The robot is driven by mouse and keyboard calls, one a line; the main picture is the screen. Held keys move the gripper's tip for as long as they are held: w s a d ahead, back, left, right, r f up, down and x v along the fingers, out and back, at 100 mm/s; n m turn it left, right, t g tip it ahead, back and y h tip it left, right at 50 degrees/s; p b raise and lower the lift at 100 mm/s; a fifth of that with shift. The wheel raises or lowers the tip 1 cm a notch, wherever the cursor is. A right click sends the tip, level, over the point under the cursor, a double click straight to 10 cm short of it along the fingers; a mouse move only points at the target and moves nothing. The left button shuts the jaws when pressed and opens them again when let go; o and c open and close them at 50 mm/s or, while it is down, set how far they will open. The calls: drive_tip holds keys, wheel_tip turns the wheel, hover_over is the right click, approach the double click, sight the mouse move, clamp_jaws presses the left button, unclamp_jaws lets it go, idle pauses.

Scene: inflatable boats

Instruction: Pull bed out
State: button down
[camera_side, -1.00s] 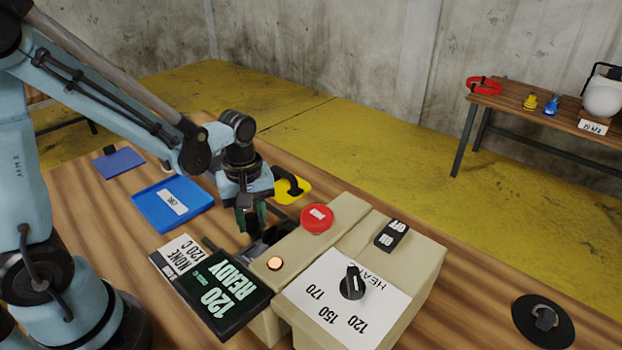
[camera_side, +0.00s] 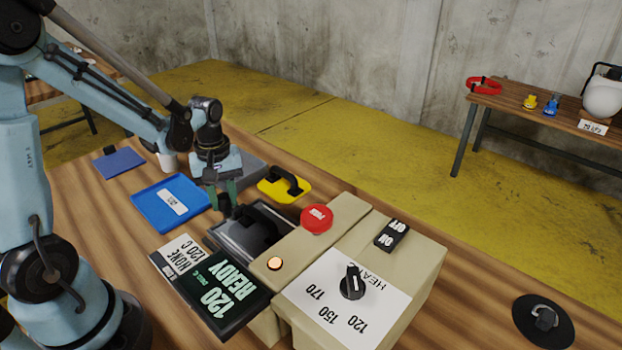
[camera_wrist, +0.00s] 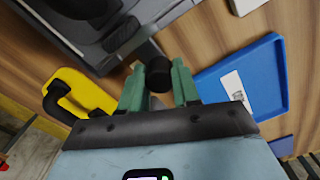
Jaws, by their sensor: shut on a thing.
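The bed (camera_side: 226,243) is a grey metal tray that sticks out of the left side of the beige heating machine (camera_side: 350,218). A dark, rounded part with a handle (camera_side: 263,224) lies on it. My gripper (camera_side: 226,208) is at the bed's outer end, with its green fingers pointing down. In the wrist view my gripper (camera_wrist: 158,88) is shut on a black cylindrical knob (camera_wrist: 159,74), joined by a short bar to the bed (camera_wrist: 62,42). The bed's inner end is hidden by the machine.
A dark sign reading "120 READY" (camera_side: 215,290) stands close in front of the bed. A blue tray (camera_side: 150,212) lies to the left, and a yellow plate with a black handle (camera_side: 270,190) lies behind. A red button (camera_side: 317,218) tops the machine.

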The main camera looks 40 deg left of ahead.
drive_tip(key=c, duration=0.8)
unclamp_jaws()
drive_tip(key=shift+a, duration=0.2)
wheel_tip(320, 180, up, 12)
drive_tip(key=s+d+m+t, duration=0.3)
drive_tip(key=d+m+t, duration=0.4)
drive_tip(key=d+m, duration=0.4)
drive_tip(key=shift+f+m, duration=0.25)
drive_tip(key=shift+m, duration=0.65)
